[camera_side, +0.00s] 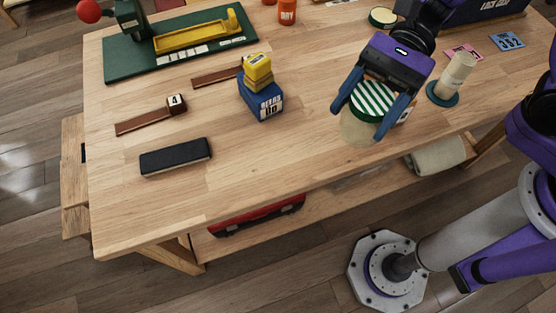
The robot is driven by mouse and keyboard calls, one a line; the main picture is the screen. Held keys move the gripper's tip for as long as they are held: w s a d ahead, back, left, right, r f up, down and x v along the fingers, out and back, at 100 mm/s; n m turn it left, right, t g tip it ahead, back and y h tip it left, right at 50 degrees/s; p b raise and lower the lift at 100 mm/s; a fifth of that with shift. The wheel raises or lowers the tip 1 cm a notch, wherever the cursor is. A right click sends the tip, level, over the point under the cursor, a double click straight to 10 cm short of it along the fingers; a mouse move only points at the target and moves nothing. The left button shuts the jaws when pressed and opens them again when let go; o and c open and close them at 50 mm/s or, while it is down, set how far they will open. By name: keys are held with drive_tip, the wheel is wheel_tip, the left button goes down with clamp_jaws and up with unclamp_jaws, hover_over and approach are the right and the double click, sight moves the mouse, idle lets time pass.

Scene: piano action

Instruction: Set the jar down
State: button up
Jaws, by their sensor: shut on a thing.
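The jar (357,130) is pale and see-through, with a green-and-white striped lid (372,99). My gripper (360,109) is purple with blue fingers, and it is shut on the jar around the lid. The jar is upright or nearly so, over the right part of the wooden table (220,200) close to its front edge. I cannot tell whether its base touches the table top. A small light block behind the right finger is partly hidden.
Left of the jar stand blue and yellow blocks (262,100). The front middle of the table is clear.

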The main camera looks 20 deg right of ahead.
sight(348, 141)
wheel_tip(348, 141, down, 6)
drive_tip(key=shift+f, duration=0.1)
drive_tip(key=shift+w+a+f, duration=0.1)
drive_tip(key=shift+f, duration=0.05)
drive_tip(key=shift+w+a+f, duration=1.35)
drive_tip(key=shift+a+f, duration=0.5)
drive_tip(key=shift+f, duration=0.3)
drive_tip(key=shift+w+a+f, duration=1.4)
drive_tip(key=shift+a+f, duration=0.4)
drive_tip(key=shift+f, duration=0.35)
drive_tip(key=shift+w+a+f, duration=1.35)
drive_tip(key=shift+a+f, duration=0.5)
drive_tip(key=shift+f, duration=0.3)
drive_tip(key=o, duration=1.3)
drive_tip(key=shift+f, duration=0.1)
